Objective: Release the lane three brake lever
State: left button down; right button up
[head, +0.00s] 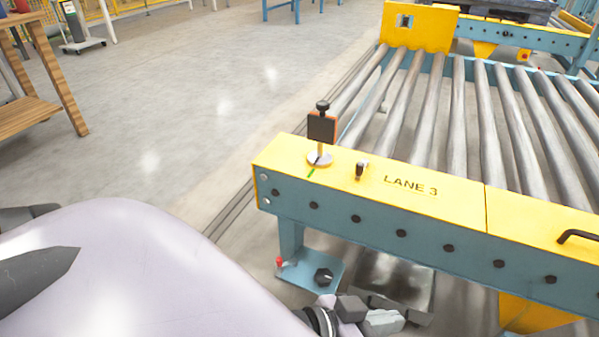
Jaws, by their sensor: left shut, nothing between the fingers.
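The yellow top plate marked LANE 3 (410,185) is at the near end of a roller conveyor, right of centre. On its left end an upright lever (322,107) with a black knob and an orange-edged dark plate rises from a pale round disc (319,159). A green mark and a small dark or red mark show by the disc. A small black-topped peg (361,170) stands right of it. I cannot tell for sure which is the brake lever. My left gripper (384,321) is low at the bottom edge, below the conveyor's near side, shut and empty, touching neither. My right gripper is out of view.
Steel rollers (457,115) run back to a yellow end plate (420,27). A blue bracket below the frame carries a red-tipped part (279,262) and a black knob (323,277). A black handle (577,236) is at the right.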

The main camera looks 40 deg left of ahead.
aim_at(294, 261)
jog(key=j+z, duration=0.3)
jog(key=k+j+z, duration=0.15)
jog(key=j+z, duration=0.15)
jog(key=k+j+z, duration=0.15)
jog(key=j, duration=0.25)
jog(key=k+j+z, duration=0.2)
jog(key=j, duration=0.2)
jog(key=k+j, duration=0.15)
jog(key=j, duration=0.2)
jog(key=k+j, duration=0.1)
jog(key=j, duration=0.3)
jog(key=k+j, duration=0.15)
jog(key=j, duration=0.2)
jog(key=i+l, duration=0.15)
jog(key=i+l+z, duration=0.05)
